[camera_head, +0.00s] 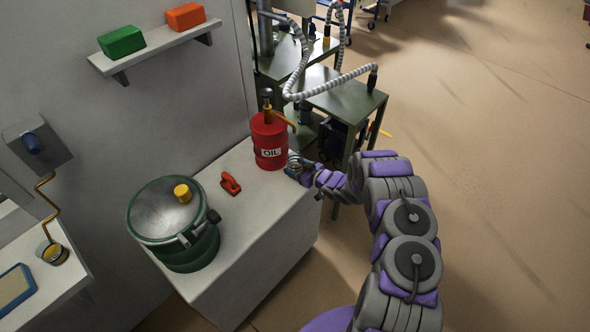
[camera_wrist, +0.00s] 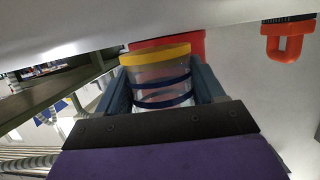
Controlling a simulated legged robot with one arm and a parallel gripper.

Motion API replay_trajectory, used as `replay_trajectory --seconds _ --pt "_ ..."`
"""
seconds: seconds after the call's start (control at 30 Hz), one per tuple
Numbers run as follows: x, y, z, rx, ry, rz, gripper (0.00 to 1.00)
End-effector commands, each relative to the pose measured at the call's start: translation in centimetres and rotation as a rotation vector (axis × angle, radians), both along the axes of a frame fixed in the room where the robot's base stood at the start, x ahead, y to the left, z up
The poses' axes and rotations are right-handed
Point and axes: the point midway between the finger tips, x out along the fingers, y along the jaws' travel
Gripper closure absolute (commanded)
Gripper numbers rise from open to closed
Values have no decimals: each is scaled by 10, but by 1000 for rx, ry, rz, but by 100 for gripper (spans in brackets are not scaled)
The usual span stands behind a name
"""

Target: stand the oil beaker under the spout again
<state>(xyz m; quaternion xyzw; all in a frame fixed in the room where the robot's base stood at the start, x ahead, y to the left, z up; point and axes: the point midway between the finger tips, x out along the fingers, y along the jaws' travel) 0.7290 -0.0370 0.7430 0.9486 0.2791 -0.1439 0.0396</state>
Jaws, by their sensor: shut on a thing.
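The red oil can (camera_head: 269,143), marked OIL, stands on the end of the white bench. Its orange spout (camera_head: 281,117) points right over the bench's end. My gripper (camera_head: 299,165) is beside the can, low and to its right, below the spout. It is shut on the clear oil beaker (camera_wrist: 160,88), which has dark blue bands and a yellow edge. The beaker sits between the jaws in the wrist view, with red behind it. In the head view it is small and mostly hidden by the gripper. I cannot tell whether it touches the bench.
The bench (camera_head: 257,238) also bears a green lidded pot (camera_head: 189,256) and a small red tool (camera_head: 230,184), which shows in the wrist view (camera_wrist: 286,42). A dark green table (camera_head: 345,100) with a ribbed hose stands behind. The floor at right is clear.

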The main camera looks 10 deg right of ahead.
Motion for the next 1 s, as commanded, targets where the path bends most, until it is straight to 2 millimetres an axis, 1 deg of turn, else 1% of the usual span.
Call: replay_trajectory --seconds 0.27,0.83,0.87,1.0 --pt "0 2 0 -2 -2 1 83" --pt "0 1 -10 0 -1 1 83" --pt "0 1 -10 0 -1 1 30" --pt "0 1 -9 0 -1 1 17"
